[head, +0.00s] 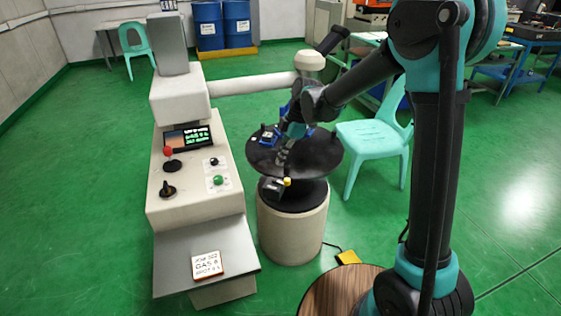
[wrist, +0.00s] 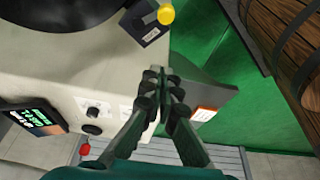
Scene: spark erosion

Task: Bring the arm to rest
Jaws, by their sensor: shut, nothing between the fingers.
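My arm reaches from the right side of the head view down and left. My gripper (head: 282,158) hangs over the upper black round plate (head: 318,156) of the pedestal machine. In the wrist view my gripper (wrist: 161,74) has its two fingers together at the tips, with nothing between them. The fingers appear above the beige machine and the green floor; I cannot tell how high.
A console with a screen (head: 188,138) and a red-knobbed lever (head: 170,158) stands left of the pedestal (head: 292,232). A small black box with a yellow knob (head: 287,181) sits below the plate. A light green chair (head: 372,147) stands behind. Floor is clear at front right.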

